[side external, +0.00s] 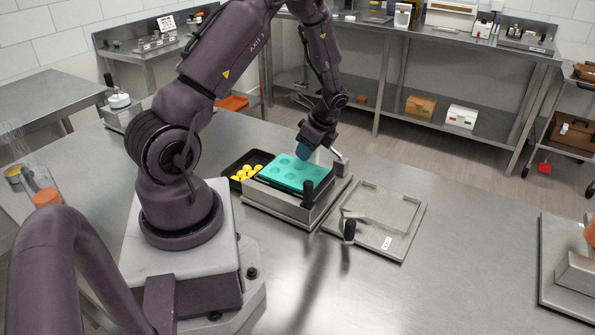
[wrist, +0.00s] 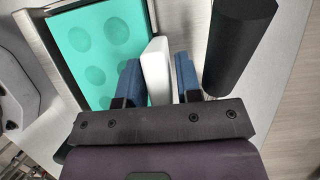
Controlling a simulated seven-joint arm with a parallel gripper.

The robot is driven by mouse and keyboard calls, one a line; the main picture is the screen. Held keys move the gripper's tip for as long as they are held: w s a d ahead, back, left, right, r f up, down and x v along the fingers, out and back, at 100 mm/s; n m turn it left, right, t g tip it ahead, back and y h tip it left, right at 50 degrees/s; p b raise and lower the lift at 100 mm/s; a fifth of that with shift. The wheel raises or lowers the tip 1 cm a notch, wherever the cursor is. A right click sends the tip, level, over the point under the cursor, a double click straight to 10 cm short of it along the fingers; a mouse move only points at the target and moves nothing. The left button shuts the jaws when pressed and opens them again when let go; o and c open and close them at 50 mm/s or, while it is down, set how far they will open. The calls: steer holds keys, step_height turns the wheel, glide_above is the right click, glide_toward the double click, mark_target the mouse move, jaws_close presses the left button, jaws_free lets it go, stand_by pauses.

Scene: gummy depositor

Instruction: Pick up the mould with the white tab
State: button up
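The teal mould (side external: 290,171) with round cavities lies in a metal tray-like holder (side external: 280,204). In the wrist view the mould (wrist: 87,69) shows at the upper left, and its white tab (wrist: 156,72) stands up at its right edge. My gripper (wrist: 158,80) has its two blue fingers on either side of the tab. A narrow gap shows between the tab and the right finger; contact with the left finger is hard to tell. In the side view my gripper (side external: 308,155) is low over the mould's far edge, and the tab is mostly hidden there.
A black handle (wrist: 238,45) stands close to the right of my fingers. A black tray with yellow pieces (side external: 233,182) sits left of the holder. A flat metal plate (side external: 405,215) with a raised part lies to the right.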

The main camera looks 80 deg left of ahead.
jaws_close()
steer(key=shift+r, duration=0.15)
step_height(320, 180, up, 10)
steer(key=shift+f, duration=0.1)
stand_by(0.4)
stand_by(0.3)
